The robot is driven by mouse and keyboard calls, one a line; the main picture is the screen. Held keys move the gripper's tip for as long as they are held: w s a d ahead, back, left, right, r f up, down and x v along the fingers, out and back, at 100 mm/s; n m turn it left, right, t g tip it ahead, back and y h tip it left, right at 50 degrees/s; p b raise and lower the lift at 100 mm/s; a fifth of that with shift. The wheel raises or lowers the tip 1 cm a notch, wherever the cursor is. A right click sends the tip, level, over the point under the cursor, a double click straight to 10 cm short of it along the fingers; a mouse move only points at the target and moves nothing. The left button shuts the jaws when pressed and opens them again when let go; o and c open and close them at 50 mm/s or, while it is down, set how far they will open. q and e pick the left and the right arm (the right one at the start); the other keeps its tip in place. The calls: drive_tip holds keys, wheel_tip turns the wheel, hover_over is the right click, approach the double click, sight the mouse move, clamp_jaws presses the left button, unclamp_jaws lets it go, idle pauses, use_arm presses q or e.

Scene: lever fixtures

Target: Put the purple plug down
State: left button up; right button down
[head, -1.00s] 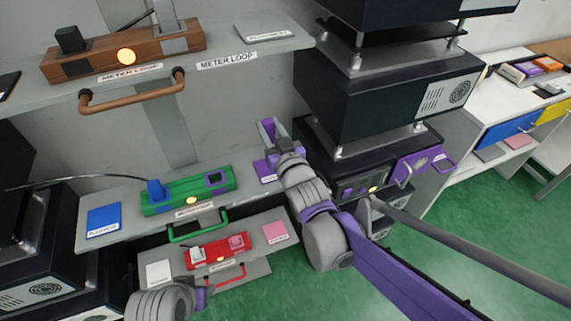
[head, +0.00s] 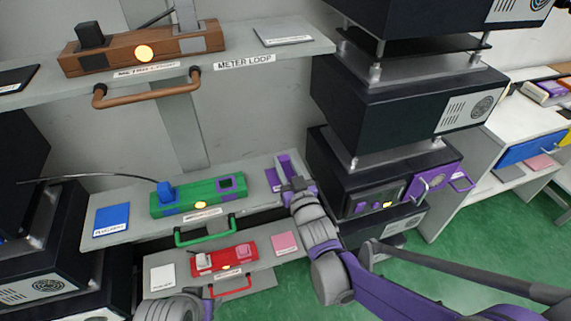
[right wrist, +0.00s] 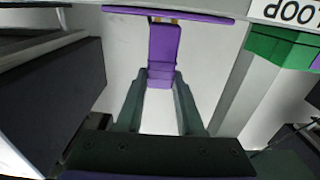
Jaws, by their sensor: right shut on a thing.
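My right gripper (head: 291,183) is over the right end of the middle shelf in the head view. It is shut on the purple plug (head: 286,164), an upright-looking purple block. In the right wrist view the plug (right wrist: 163,58) sits between the two fingertips (right wrist: 158,82). A purple pad (head: 272,181) lies on the shelf beside and partly behind the gripper. A thin purple strip (right wrist: 168,13) shows just past the plug's far end in the wrist view. I cannot tell whether the plug touches the pad. My left arm shows at the bottom edge; its gripper is out of view.
A green fixture (head: 198,194) with a blue plug (head: 166,190) stands on the same shelf. A blue pad (head: 111,219) lies at left. Below is a red fixture (head: 224,260) and a pink pad (head: 285,243). Black cabinets (head: 371,183) stand close on the right.

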drive_tip(key=shift+f, duration=0.15)
drive_tip(key=c, duration=0.5)
unclamp_jaws()
drive_tip(key=shift+c, duration=0.2)
drive_tip(key=shift+s+r, duration=0.1)
drive_tip(key=shift+r, duration=0.2)
drive_tip(key=v, duration=1.2)
drive_tip(key=s+d+f+m+g+h, duration=0.2)
drive_tip(key=d+f+g+h, duration=0.25)
drive_tip(key=d, duration=0.25)
drive_tip(key=s+d+f+g, duration=0.3)
drive_tip(key=s+g, duration=0.1)
drive_tip(key=s, duration=0.4)
drive_tip(key=s+d+f+m+g+h, duration=0.1)
drive_tip(key=s+d+f+g, duration=0.3)
drive_tip(key=s, duration=0.5)
drive_tip(key=shift+s+m, duration=0.2)
drive_tip(key=shift+m, duration=0.1)
